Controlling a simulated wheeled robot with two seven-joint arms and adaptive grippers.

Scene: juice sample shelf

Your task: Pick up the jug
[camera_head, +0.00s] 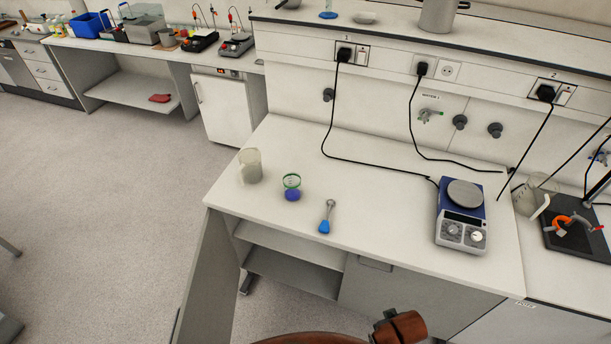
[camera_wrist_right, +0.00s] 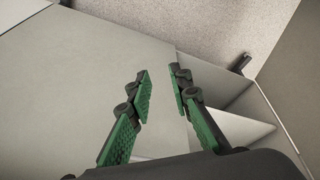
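A pale translucent jug (camera_head: 250,167) stands upright at the left end of the white bench in the head view. Its handle side faces left. A second clear jug-like vessel (camera_head: 529,197) stands at the right, beside a black stand base. My right gripper (camera_wrist_right: 159,80) is open in the wrist view, with green pads apart and nothing between them. It points at pale bench panels and floor; no jug shows there. Part of my right arm shows at the bottom of the head view, well short of the jug. My left gripper is not in view.
Right of the jug are a green-rimmed round item with a blue base (camera_head: 292,187) and a blue-ended tool (camera_head: 327,217). A hotplate (camera_head: 462,215) stands further right. Black cables cross the bench's back. The bench middle and its front left are mostly clear.

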